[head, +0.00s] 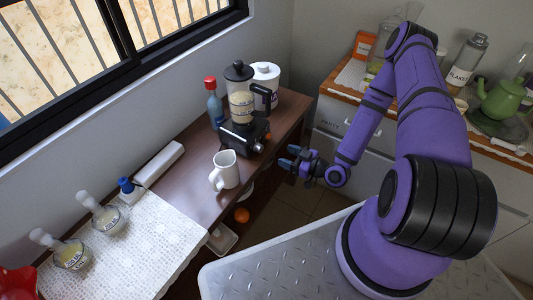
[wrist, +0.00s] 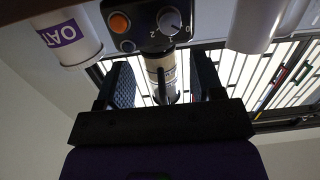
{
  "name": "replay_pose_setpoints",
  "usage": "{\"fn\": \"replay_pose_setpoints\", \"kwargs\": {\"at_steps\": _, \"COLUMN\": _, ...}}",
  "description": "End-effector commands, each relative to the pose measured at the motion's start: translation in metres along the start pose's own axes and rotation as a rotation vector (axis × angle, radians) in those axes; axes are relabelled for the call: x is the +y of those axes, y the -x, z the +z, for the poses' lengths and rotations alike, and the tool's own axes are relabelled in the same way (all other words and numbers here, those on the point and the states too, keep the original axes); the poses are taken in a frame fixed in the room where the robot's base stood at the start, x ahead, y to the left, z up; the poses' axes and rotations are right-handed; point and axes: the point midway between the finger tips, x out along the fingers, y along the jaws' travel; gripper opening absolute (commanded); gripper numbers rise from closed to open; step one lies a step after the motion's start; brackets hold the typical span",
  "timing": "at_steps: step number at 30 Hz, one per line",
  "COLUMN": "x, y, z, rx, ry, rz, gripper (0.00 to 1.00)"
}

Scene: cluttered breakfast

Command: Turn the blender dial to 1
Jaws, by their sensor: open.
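The blender (head: 241,105) stands on the brown table, with a clear jar and a black base (head: 243,136). In the wrist view, its dark control panel shows at the top, upside down. A round grey dial (wrist: 168,20) sits there with the marks 0, 1 and 2 around it; I cannot tell exactly which mark it points to. An orange button (wrist: 119,22) is beside it. My gripper (head: 298,160) is open and empty, to the right of the blender and apart from it. Its two dark fingers (wrist: 163,85) also show in the wrist view, below the dial.
A white mug (head: 224,170) stands in front of the blender. A red-capped bottle (head: 214,103) is left of it, and a white oat canister (head: 266,74) behind it. A lace cloth (head: 150,238) with jars covers the near table. An orange fruit (head: 241,215) lies below the edge.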

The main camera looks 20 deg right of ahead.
Motion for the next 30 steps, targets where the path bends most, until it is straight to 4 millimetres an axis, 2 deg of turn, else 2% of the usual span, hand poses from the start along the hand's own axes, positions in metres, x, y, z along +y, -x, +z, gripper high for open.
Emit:
{"fn": "replay_pose_setpoints", "kwargs": {"at_steps": 4, "x": -0.013, "y": 0.005, "z": 0.007, "rx": 0.077, "ry": -0.041, "rz": 0.037, "gripper": 0.61}}
{"fn": "replay_pose_setpoints", "kwargs": {"at_steps": 11, "x": -0.017, "y": 0.001, "z": 0.008, "rx": 0.110, "ry": -0.055, "rz": 0.054, "gripper": 0.61}}
{"fn": "replay_pose_setpoints", "kwargs": {"at_steps": 14, "x": -0.017, "y": -0.010, "z": 0.006, "rx": 0.111, "ry": -0.053, "rz": 0.052, "gripper": 0.61}}
{"fn": "replay_pose_setpoints", "kwargs": {"at_steps": 24, "x": -0.013, "y": -0.068, "z": 0.001, "rx": 0.109, "ry": -0.052, "rz": 0.052, "gripper": 0.61}}
{"fn": "replay_pose_setpoints", "kwargs": {"at_steps": 30, "x": -0.011, "y": -0.092, "z": -0.002, "rx": 0.109, "ry": -0.053, "rz": 0.053, "gripper": 0.61}}
